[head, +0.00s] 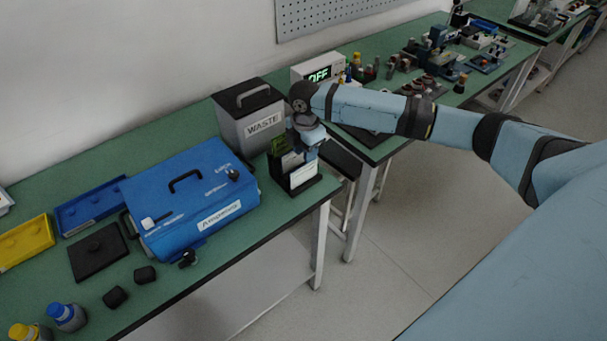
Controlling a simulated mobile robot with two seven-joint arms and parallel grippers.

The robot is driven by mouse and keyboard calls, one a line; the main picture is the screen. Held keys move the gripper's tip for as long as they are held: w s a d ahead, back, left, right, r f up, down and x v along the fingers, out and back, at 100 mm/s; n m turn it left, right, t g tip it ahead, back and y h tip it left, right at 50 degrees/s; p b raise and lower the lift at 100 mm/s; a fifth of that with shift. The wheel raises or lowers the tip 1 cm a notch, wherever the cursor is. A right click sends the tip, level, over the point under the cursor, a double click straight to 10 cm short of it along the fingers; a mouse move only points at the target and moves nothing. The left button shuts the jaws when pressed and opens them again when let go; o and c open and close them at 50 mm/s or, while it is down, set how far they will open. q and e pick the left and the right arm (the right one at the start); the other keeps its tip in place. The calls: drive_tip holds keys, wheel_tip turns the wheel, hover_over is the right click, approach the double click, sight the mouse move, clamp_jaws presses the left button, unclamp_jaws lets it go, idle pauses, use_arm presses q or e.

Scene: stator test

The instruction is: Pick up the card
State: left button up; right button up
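A white card (302,174) shows in a small black holder (303,188) near the front right corner of the near green bench. The gripper hides part of the holder's top. Its fingers are too small and dark to tell whether they are open or touch a card. My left gripper is not in view.
A grey WASTE bin (229,127) stands just behind the holder. A blue case (170,213) with a handle lies to the left. The bench's front edge is close to the holder.

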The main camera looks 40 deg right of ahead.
sight(302, 174)
drive_tip(key=f, duration=0.5)
drive_tip(key=shift+w+f, duration=0.15)
drive_tip(key=shift+w, duration=0.05)
clamp_jaws()
